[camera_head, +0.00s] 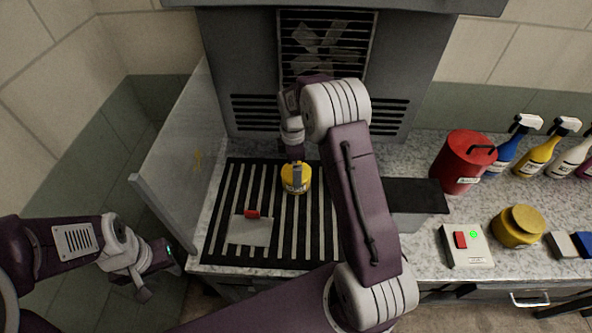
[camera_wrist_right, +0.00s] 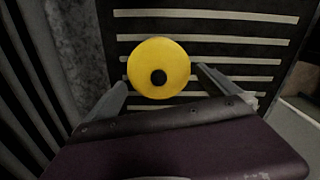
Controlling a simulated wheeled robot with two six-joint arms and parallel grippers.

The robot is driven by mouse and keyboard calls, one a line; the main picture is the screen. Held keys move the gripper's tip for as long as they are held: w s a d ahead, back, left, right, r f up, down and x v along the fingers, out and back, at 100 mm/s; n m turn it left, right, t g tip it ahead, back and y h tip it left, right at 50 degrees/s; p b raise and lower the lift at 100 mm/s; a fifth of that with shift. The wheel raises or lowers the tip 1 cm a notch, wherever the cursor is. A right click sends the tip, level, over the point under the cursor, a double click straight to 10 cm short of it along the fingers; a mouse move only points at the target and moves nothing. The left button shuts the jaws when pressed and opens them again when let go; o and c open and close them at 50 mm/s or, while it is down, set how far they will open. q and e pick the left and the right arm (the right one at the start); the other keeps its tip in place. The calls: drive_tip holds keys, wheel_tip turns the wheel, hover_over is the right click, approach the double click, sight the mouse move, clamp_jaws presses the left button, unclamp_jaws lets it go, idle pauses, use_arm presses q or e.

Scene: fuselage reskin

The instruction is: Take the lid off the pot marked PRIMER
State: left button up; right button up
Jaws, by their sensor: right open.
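A yellow pot (camera_head: 296,177) with a label too small to read stands on the black slatted grate (camera_head: 225,200). My right gripper (camera_wrist_right: 162,82) is open above the pot, one finger on each side of the lid. I cannot tell whether the fingers touch it. In the head view my right gripper (camera_head: 296,172) partly covers the pot. My left gripper (camera_head: 160,281) is open and empty at the lower left, off the counter.
A scraper with a red handle (camera_head: 252,214) lies on the grate. A clear panel (camera_head: 175,165) stands left. On the right are a red canister (camera_head: 462,165), another yellow pot (camera_head: 508,233), a switch box (camera_head: 475,250) and spray bottles (camera_head: 537,158). A dark-topped block (camera_head: 415,195) stands beside the grate.

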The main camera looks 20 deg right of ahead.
drive_tip(key=shift+r, duration=0.1)
drive_tip(key=c, duration=1.2)
drive_tip(key=shift+o, duration=0.2)
drive_tip(key=shift+r, duration=0.45)
wheel_tip(320, 180, up, 3)
drive_tip(key=shift+b, duration=0.4)
drive_tip(key=s+d+r, duration=0.2)
drive_tip(key=d+r, duration=0.5)
drive_tip(key=d, duration=0.4)
drive_tip(key=shift+s+d+b, duration=0.2)
drive_tip(key=shift+s+b, duration=0.05)
drive_tip(key=shift+b, duration=0.2)
